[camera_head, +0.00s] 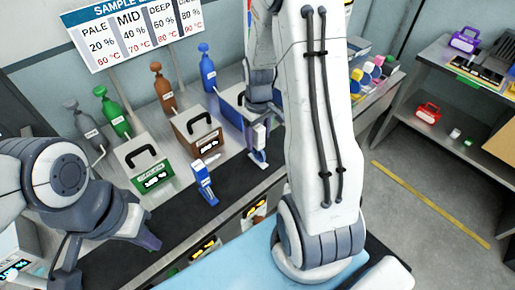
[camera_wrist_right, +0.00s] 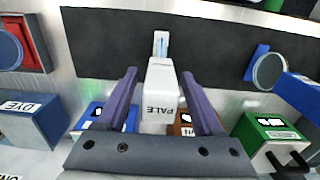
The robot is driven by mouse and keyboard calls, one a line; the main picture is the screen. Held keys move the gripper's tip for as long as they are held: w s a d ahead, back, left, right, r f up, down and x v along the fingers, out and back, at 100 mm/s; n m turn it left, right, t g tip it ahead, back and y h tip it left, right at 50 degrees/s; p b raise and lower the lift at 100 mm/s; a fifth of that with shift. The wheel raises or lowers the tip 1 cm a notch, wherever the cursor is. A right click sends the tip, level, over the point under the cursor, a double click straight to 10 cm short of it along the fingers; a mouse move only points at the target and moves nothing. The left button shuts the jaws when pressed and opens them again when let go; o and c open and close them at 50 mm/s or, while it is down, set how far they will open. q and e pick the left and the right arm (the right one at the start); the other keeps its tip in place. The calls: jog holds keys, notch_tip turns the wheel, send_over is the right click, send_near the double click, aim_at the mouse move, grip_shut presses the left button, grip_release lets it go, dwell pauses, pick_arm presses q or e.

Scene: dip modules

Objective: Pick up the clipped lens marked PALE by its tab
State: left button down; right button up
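In the right wrist view a white tab marked PALE (camera_wrist_right: 162,100) stands between the two purple fingers of my right gripper (camera_wrist_right: 160,78), its lettering upside down. Gaps show on both sides, so the gripper is open around or above the tab; the depth is unclear. A narrow white and blue piece (camera_wrist_right: 160,45) shows beyond the tab. In the head view my right gripper (camera_head: 260,138) points down over the dark mat, partly hidden by my forearm. My left gripper (camera_head: 145,238) is low at the left; its opening is unclear.
A green box (camera_head: 150,172), a brown box (camera_head: 197,135) and a blue box (camera_head: 232,105) line the bench behind the dark mat (camera_head: 120,262). A blue-and-white piece (camera_head: 203,182) stands left of my right gripper. Several bottles stand behind. A round lens (camera_wrist_right: 270,70) shows right in the wrist view.

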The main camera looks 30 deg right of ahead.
grip_shut()
